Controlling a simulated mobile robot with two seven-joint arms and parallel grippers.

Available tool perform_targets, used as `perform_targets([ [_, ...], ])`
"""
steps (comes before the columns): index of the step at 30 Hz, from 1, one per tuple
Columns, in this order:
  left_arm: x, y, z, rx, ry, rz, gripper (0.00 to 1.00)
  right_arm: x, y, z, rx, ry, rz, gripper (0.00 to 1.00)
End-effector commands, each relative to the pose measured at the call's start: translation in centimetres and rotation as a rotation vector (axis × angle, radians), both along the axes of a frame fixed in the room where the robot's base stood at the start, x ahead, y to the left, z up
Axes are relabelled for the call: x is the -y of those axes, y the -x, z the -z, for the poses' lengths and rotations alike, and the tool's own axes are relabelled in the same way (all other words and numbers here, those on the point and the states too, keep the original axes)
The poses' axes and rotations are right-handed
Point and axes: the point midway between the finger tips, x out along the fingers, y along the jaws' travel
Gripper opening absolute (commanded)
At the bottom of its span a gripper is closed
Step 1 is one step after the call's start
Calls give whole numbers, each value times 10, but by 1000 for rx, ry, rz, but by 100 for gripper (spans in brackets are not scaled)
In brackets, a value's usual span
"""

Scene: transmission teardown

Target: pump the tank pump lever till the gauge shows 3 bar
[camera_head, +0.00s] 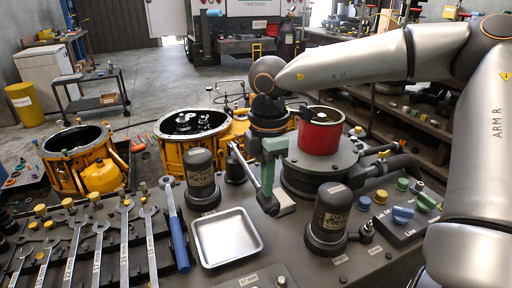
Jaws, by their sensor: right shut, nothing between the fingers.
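A slim pale bar, which looks like the pump lever (243,163), slants up to the left from a small dark and whitish mount on the grey bench top. My right arm reaches in from the right and bends down at its wrist. My right gripper (267,186), which seems to be the teal-green part below the wrist, points down close beside the bar. It is shut and empty. I cannot tell whether it touches the bar. A red cylinder (320,136) on a round grey housing stands just right of it. I cannot make out a gauge face or reading. My left gripper is out of view.
Two dark labelled canisters (200,182) (329,221) flank the lever area. An empty metal tray (227,237) lies in front. Several wrenches and a blue-handled tool (176,235) lie at left. Yellow housings (190,148) stand behind.

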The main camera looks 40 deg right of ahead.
Motion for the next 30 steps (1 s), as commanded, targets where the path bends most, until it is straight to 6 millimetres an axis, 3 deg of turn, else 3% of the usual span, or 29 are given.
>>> perform_targets([
  [2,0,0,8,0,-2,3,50,0,0,10,0,1,0,0],
  [5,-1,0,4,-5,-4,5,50,0,0,5,0,1,0,0],
  [24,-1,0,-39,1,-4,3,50,0,0,-67,-2,2,0,0],
  [30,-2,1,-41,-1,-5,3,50,0,1,-73,-2,0,0,0],
])
